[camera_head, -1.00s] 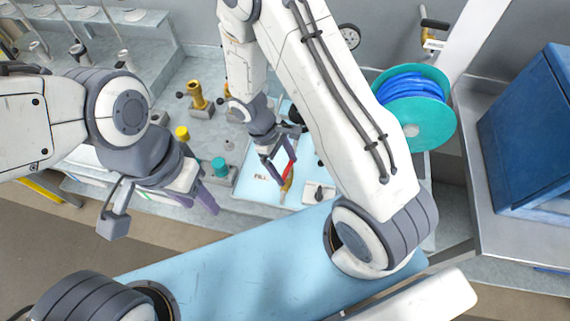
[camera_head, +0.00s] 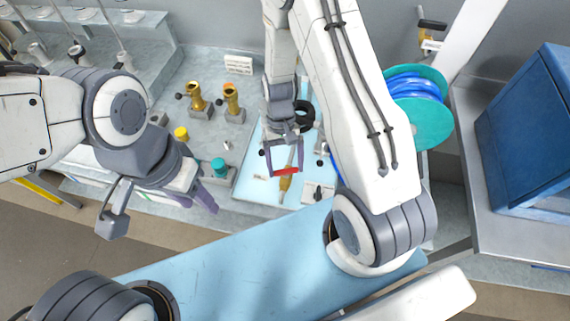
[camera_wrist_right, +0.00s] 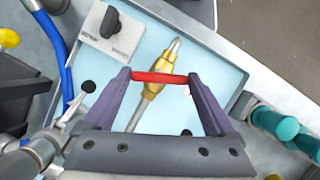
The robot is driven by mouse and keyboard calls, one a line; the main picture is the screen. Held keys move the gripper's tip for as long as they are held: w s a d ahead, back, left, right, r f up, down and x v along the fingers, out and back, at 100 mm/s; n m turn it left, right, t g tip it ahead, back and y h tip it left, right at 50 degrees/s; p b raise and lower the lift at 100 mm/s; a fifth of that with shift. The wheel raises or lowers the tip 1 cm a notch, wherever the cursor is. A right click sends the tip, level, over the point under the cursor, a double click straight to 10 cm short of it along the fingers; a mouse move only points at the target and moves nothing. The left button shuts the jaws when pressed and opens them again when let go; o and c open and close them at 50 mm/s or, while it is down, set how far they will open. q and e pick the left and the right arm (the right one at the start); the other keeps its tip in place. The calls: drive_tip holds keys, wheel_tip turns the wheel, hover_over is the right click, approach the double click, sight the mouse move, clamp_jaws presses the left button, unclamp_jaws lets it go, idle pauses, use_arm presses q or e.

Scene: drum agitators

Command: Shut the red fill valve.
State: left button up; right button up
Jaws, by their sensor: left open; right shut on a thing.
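The red fill valve handle (camera_head: 286,171) is a short red bar. It lies crosswise over its brass valve body (camera_head: 285,184) and pipe on a pale blue panel. In the right wrist view the red handle (camera_wrist_right: 160,77) spans between the two fingertips, with brass valve parts (camera_wrist_right: 151,91) behind it. My right gripper (camera_head: 284,170) is shut on the handle, one finger at each end. My left gripper (camera_head: 160,209) is open and empty, left of the panel and away from the valve.
A switch plate (camera_head: 318,192) lies right of the valve. A teal reel of blue hose (camera_head: 425,122) stands to the right.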

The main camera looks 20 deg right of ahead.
drive_tip(key=m, duration=0.2)
drive_tip(key=m+t+y, duration=0.1)
drive_tip(key=m, duration=0.1)
drive_tip(key=shift+w+d+r+m+y+b, duration=0.1)
drive_tip(key=shift+d+m+y+b, duration=0.05)
drive_tip(key=shift+m+y+b, duration=0.2)
idle(0.4)
drive_tip(key=o, duration=1.1)
drive_tip(key=shift+c, duration=0.2)
drive_tip(key=b+v, duration=0.1)
drive_tip(key=v, duration=0.9)
drive_tip(key=shift+r+b, duration=0.2)
drive_tip(key=shift+b, duration=0.1)
drive_tip(key=s+a+r+n+t+b, duration=0.1)
drive_tip(key=s+a+r+n, duration=0.4)
drive_tip(key=s+a+n, duration=0.2)
drive_tip(key=s+a+r+n+t+h+b, duration=0.1)
drive_tip(key=s+a+r+n, duration=0.3)
drive_tip(key=s, duration=0.5)
drive_tip(key=a+n+t, duration=0.1)
drive_tip(key=a+n, duration=0.1)
drive_tip(key=n, duration=0.1)
drive_tip(key=shift+s+a+r+t, duration=0.3)
drive_tip(key=shift+s+a+r, duration=0.05)
drive_tip(key=shift+s+r, duration=0.05)
